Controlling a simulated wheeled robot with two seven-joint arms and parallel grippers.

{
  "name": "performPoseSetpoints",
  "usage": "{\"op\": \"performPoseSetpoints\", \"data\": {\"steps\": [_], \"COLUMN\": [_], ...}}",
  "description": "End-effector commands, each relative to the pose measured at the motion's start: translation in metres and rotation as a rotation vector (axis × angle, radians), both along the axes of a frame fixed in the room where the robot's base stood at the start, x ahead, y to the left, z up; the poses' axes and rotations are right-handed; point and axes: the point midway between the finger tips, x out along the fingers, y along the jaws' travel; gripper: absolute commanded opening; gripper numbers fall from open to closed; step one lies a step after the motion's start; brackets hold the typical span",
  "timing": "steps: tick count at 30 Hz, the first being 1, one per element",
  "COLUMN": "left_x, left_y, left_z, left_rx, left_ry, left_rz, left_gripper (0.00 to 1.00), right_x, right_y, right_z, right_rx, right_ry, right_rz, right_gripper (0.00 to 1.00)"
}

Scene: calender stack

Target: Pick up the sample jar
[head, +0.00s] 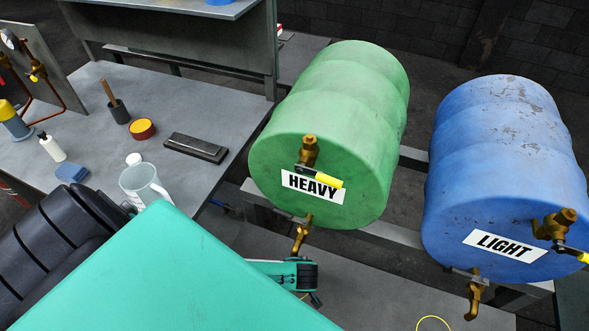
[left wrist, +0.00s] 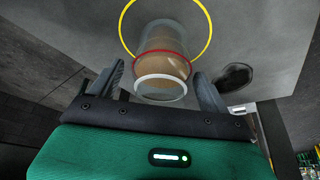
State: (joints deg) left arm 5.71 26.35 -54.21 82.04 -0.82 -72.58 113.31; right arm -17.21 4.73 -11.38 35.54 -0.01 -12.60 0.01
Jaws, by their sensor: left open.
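The sample jar (left wrist: 165,65) shows in the left wrist view as a clear jar with brownish contents, a red band and a white rim. It stands inside a yellow ring (left wrist: 207,45) on a grey surface. My left gripper (left wrist: 162,80) is open, with one finger on each side of the jar and visible gaps to both. My right gripper is in neither view.
The green HEAVY drum (head: 330,140) and blue LIGHT drum (head: 500,180) have brass taps; the HEAVY drum's lower tap (head: 302,233) hangs close above my gripper. A second yellow ring (head: 433,318) lies at right. The left bench (head: 200,110) holds a clear jug (head: 140,186) and several tools.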

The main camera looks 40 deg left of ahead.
Motion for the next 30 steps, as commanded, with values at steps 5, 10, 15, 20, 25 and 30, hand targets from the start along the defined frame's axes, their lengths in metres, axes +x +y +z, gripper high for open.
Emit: {"op": "performPoseSetpoints", "data": {"steps": [5,10,15,20,25,30], "left_x": [0.0,-0.0002,-0.0003,0.0,0.0006,0.0032], "left_y": [0.0003,0.0003,0.0003,0.0002,0.0007,0.003], "left_z": [-0.0012,-0.0011,-0.001,-0.0007,-0.0001,0.0028], "left_rx": [0.0,0.0,0.0,0.0,0.001,0.001], "left_ry": [0.0,0.0,0.001,0.0,-0.001,0.0], "left_rz": [0.0,0.0,0.0,0.0,0.0,-0.001], "left_gripper": [0.8,0.6,0.27,0.21,0.21,0.21], "right_x": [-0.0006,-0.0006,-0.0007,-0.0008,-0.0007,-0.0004], "right_y": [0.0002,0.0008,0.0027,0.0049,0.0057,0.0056], "right_z": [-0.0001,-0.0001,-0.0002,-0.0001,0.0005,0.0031], "right_rx": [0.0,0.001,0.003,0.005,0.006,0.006], "right_ry": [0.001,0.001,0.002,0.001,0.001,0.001], "right_rz": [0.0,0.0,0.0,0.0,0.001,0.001], "right_gripper": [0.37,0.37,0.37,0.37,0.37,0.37]}}
